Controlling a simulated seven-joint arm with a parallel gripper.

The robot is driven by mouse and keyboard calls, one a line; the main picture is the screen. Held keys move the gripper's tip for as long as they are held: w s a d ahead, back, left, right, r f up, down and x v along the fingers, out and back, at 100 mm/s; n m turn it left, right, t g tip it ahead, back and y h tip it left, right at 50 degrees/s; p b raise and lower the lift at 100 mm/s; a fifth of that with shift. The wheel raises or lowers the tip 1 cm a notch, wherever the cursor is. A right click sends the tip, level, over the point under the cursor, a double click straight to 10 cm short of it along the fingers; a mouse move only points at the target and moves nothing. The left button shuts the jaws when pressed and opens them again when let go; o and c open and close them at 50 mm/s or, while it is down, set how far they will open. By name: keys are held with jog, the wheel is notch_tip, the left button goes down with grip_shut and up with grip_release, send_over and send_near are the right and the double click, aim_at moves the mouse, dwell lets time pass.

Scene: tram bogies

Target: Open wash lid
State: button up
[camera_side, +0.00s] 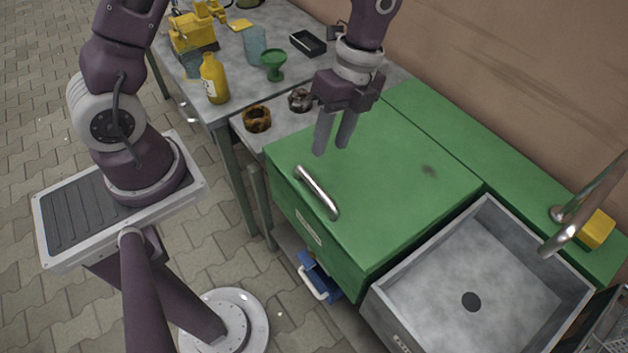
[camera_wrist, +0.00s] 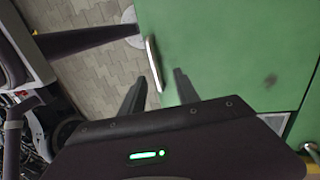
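The wash lid (camera_side: 400,180) is a flat green panel lying closed on the green cabinet. It also shows in the wrist view (camera_wrist: 215,50). A silver bar handle (camera_side: 316,191) sits near its front edge, and the same handle stands ahead of my fingers in the wrist view (camera_wrist: 154,63). My gripper (camera_side: 334,149) is above the lid, behind and above the handle in the side view, and touches nothing that I can see. Its two dark fingers are apart with nothing between them, as the wrist view also shows (camera_wrist: 155,88).
A grey sink (camera_side: 470,270) with a curved tap (camera_side: 585,205) adjoins the lid's right. A grey table at upper left holds a yellow bottle (camera_side: 214,78), a green goblet (camera_side: 273,64) and a black tray (camera_side: 308,43). A blue item (camera_side: 320,280) lies below the cabinet front.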

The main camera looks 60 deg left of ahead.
jog(key=w+r, duration=1.4)
jog(key=w, duration=0.1)
send_near(314, 181)
jog(key=shift+t, duration=0.4)
jog(key=s+f, duration=0.1)
jog(key=f, duration=0.6)
jog(key=s+f, duration=0.1)
jog(key=f, duration=0.2)
jog(key=shift+s+f, duration=0.2)
jog(key=shift+s, duration=0.15)
